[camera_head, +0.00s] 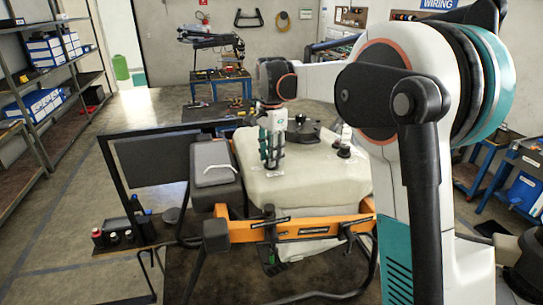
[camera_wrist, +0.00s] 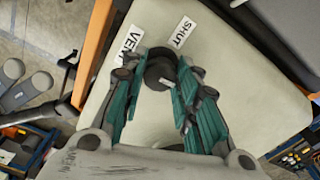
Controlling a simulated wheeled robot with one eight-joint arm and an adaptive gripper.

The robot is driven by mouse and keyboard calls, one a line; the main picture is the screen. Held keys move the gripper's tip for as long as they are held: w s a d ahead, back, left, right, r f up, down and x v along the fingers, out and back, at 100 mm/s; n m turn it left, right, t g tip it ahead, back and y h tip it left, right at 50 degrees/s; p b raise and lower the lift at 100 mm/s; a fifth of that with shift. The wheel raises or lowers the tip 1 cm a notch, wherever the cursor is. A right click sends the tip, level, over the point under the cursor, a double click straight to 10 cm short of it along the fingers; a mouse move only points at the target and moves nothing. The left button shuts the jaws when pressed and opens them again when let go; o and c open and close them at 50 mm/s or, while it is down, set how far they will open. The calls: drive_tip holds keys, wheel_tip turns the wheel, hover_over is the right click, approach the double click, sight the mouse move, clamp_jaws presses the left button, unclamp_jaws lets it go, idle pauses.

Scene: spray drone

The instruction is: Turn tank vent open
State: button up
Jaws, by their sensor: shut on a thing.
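The cream tank (camera_head: 315,180) sits on the drone frame in the middle of the head view. It also fills the middle of the wrist view (camera_wrist: 235,75). My gripper (camera_head: 271,160) points down onto the tank's top, left of its black lid. In the wrist view my teal-padded fingers (camera_wrist: 161,68) are shut on the dark round vent knob (camera_wrist: 158,74), one finger on each side. A label reading VENT (camera_wrist: 130,38) lies left of the knob and a label reading SHUT (camera_wrist: 182,32) lies above it. The knob is mostly hidden in the head view.
A black lid (camera_head: 302,129) and a small black-topped fitting (camera_head: 344,148) stand on the tank near my gripper. An orange bar (camera_head: 300,229) crosses the tank's front. A grey box (camera_head: 212,163) sits left of it. Shelves (camera_head: 45,85) line the left wall, with clear floor before them.

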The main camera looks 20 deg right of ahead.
drive_tip(key=shift+m, duration=0.3)
drive_tip(key=o, duration=1.1)
drive_tip(key=shift+c, duration=0.2)
wheel_tip(320, 180, up, 12)
drive_tip(key=s+f+n+t+b, duration=0.3)
drive_tip(key=s+f+n+b, duration=0.4)
drive_tip(key=s+f+b, duration=0.7)
drive_tip(key=s+f+n+t+b, duration=0.4)
drive_tip(key=s+f+n+b, duration=0.3)
drive_tip(key=s+f+b, duration=0.7)
drive_tip(key=s+f, duration=0.3)
drive_tip(key=f, duration=0.4)
drive_tip(key=s+f, duration=0.3)
drive_tip(key=f, duration=0.3)
drive_tip(key=shift+f+n, duration=0.35)
drive_tip(key=shift+n, duration=0.05)
